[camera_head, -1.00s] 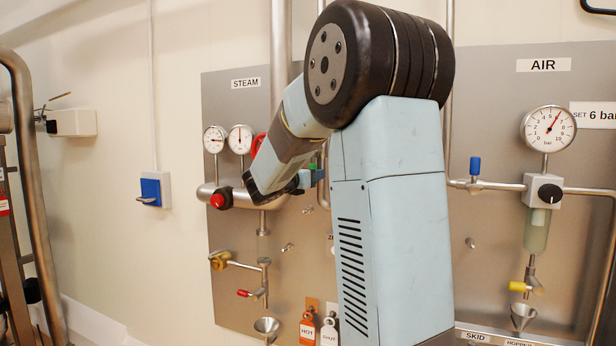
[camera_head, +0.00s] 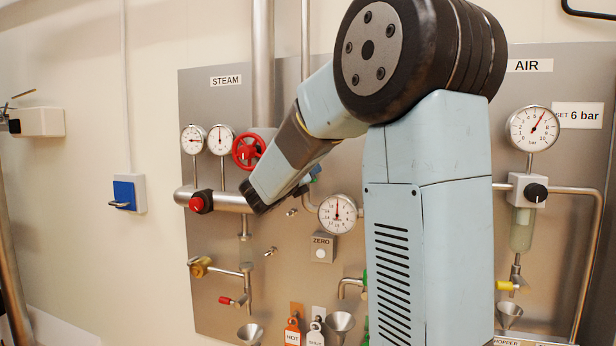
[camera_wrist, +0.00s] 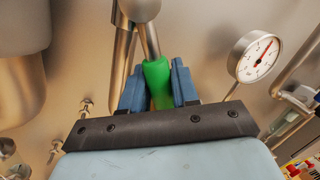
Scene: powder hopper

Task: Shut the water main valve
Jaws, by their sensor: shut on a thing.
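In the wrist view a green handle (camera_wrist: 159,86) on a metal stem runs up to a round metal fitting (camera_wrist: 140,8). My gripper (camera_wrist: 158,72) has its two blue fingers on either side of this handle and is shut on it. The handle lies close to the steel panel (camera_wrist: 205,50). No label shows in the wrist view, so I cannot read whether this is the water main valve. In the head view my arm hides most of the gripper and the held handle.
A gauge (camera_wrist: 255,57) sits just right of the gripper. In the head view the steam line has a red handwheel (camera_head: 249,150) and a red knob (camera_head: 200,202). A ZERO gauge (camera_head: 337,213), funnels (camera_head: 340,322) and tags crowd the panel below. The air regulator (camera_head: 527,190) is at right.

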